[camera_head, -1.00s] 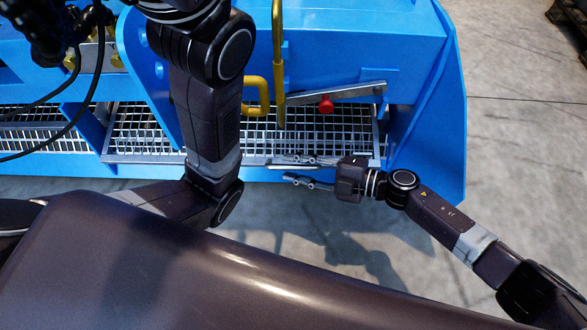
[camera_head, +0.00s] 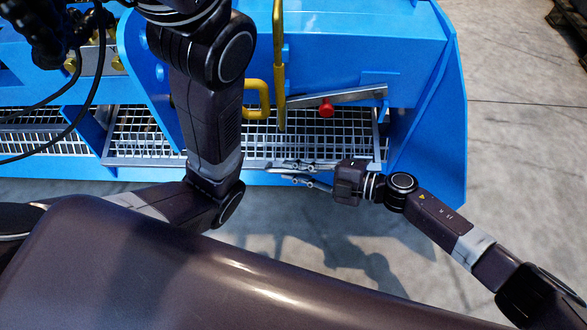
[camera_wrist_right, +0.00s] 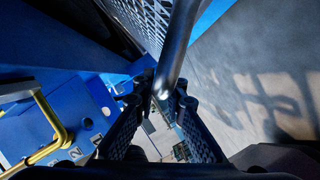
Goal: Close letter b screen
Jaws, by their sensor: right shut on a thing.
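A metal grid screen (camera_head: 330,138) lies in the blue machine, with a grey rail (camera_head: 250,164) along its front edge. My right gripper (camera_head: 294,172) is at this front edge. In the right wrist view, its dark ribbed fingers (camera_wrist_right: 160,98) are shut around a round dark bar (camera_wrist_right: 178,45) beside the mesh (camera_wrist_right: 138,18). My left arm (camera_head: 205,115) crosses in front of the screen and hides part of it. No letter b can be read.
A yellow handle (camera_head: 263,98) and an upright yellow bar (camera_head: 279,65) stand above the screen. A red knob (camera_head: 326,108) sits by a grey sloping bar (camera_head: 350,99). Black hoses (camera_head: 92,85) hang at the left. Bare concrete floor (camera_head: 520,140) lies to the right.

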